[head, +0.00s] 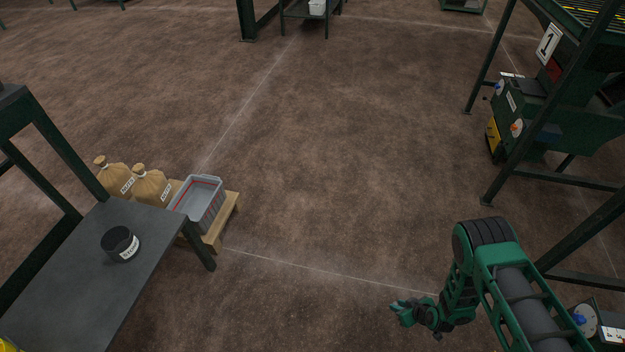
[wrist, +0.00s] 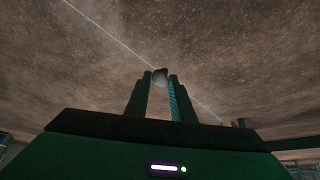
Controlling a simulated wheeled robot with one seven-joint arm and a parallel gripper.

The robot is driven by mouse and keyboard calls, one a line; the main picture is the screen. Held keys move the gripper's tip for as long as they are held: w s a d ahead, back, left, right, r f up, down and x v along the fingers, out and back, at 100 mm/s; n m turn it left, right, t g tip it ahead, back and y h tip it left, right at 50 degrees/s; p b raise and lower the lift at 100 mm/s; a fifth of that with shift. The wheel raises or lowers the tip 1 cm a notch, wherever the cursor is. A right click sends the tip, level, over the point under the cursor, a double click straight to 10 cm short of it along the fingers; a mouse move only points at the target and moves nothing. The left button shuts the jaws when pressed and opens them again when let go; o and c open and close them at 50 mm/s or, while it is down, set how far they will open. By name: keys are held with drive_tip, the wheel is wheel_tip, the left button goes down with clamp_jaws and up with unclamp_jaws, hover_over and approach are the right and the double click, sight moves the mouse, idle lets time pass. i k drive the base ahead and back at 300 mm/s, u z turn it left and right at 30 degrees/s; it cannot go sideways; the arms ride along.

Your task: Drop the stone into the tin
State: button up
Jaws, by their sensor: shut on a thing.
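A dark round tin (head: 120,244) with a white label stands on the grey table (head: 85,285) at the left of the head view. My gripper (head: 398,308) is over the brown floor at the lower right, well apart from the tin and the table. In the wrist view, my gripper (wrist: 160,80) is shut on a small grey stone (wrist: 160,76) held between its fingertips. The stone cannot be made out in the head view. The inside of the tin is dark, and I cannot tell what it holds.
A grey crate (head: 198,203) stands on a wooden pallet (head: 228,220) behind the table, with tan sacks (head: 150,185) beside it. A green machine frame (head: 530,110) stands at the right. The floor (head: 330,190) between table and machine is clear.

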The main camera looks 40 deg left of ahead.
sight(133, 244)
drive_tip(key=u, duration=0.6)
drive_tip(key=i, duration=0.15)
drive_tip(key=u, duration=2.35)
